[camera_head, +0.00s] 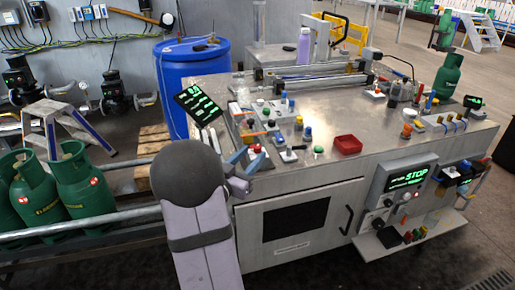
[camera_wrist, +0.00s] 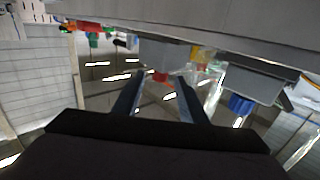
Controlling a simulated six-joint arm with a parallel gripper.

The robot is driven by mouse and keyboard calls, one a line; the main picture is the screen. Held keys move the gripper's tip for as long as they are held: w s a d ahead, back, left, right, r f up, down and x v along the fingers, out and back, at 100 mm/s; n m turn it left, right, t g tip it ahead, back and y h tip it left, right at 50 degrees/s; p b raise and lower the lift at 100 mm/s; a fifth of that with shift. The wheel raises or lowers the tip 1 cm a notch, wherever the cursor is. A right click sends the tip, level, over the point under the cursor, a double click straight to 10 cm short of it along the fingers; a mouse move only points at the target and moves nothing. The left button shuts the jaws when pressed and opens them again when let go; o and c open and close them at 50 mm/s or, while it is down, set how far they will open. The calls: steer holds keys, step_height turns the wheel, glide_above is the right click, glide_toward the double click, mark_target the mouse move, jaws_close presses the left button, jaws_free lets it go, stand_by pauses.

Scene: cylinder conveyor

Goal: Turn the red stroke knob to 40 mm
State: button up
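My gripper (camera_head: 246,164) is at the left front edge of the workbench in the head view. In the wrist view its two dark fingers (camera_wrist: 160,80) are spread with a gap between them. A small red knob (camera_wrist: 160,76) on a grey box (camera_wrist: 165,53) shows in that gap, beyond or level with the fingertips. I cannot tell whether they touch it. In the head view a round red knob (camera_head: 257,148) is close beside the fingers; I cannot tell if it is the same one. No scale or setting is readable.
A blue knob (camera_wrist: 240,103) on another grey box (camera_wrist: 250,82) is right of the fingers in the wrist view. Green cylinders (camera_head: 83,178) stand at the left.

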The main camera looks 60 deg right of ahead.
mark_target(256, 150)
steer(key=shift+d+p, duration=0.45)
steer(key=shift+d, duration=1.85)
steer(key=shift+c, duration=0.3)
jaws_close()
